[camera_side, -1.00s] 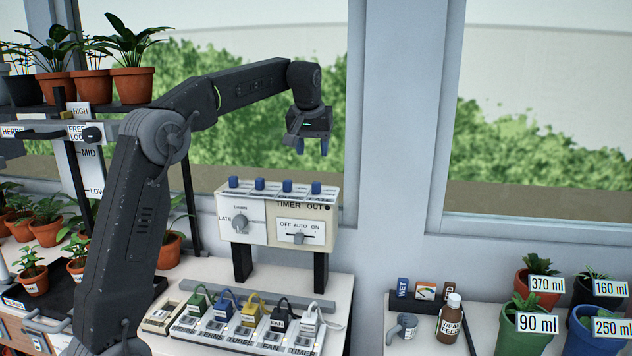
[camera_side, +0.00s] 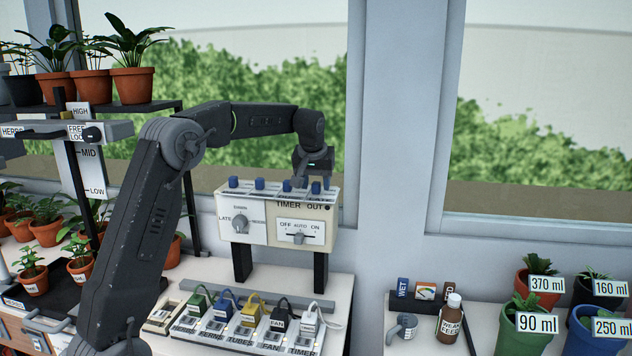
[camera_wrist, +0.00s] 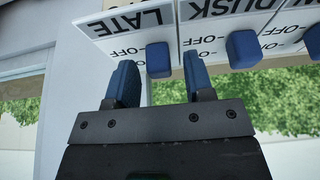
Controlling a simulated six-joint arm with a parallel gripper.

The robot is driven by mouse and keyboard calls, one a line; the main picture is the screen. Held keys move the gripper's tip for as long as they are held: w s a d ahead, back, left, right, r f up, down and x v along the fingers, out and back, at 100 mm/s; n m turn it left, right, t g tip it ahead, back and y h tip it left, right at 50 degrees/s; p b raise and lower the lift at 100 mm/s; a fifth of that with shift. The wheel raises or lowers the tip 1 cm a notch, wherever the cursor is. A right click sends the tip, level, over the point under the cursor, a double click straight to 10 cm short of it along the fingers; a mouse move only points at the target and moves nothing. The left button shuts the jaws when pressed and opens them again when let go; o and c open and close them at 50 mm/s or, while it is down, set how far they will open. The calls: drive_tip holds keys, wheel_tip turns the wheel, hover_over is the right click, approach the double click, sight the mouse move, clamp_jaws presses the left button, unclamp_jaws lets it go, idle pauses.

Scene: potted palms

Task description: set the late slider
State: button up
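The timer box (camera_side: 262,232) stands on two dark posts, with a row of several blue slider knobs on its top panel. In the wrist view the late slider's blue knob (camera_wrist: 158,60) is at the OFF end of the strip lettered LATE (camera_wrist: 140,20). In the side view the late knob (camera_side: 315,188) is the rightmost one. My gripper (camera_side: 314,180) is low over that right end. Its blue fingers are open, with the late knob in the gap between them in the wrist view (camera_wrist: 160,75). I cannot tell whether either finger touches it.
The dusk slider knob (camera_wrist: 242,48) is close beyond my right finger in the wrist view. The box front has a rotary dial (camera_side: 240,222) and an OFF-AUTO-ON switch (camera_side: 299,237). A strip of labelled plugs (camera_side: 250,332) lies below. The window wall is close behind.

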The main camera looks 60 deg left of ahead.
clamp_jaws()
idle(0.3)
drive_tip(key=shift+w+a+r, duration=0.1)
drive_tip(key=shift+w+a, duration=1.15)
drive_tip(key=shift+o, duration=0.3)
unclamp_jaws()
drive_tip(key=v, duration=1.3)
drive_tip(key=shift+r, duration=0.3)
drive_tip(key=shift+s+d, duration=0.15)
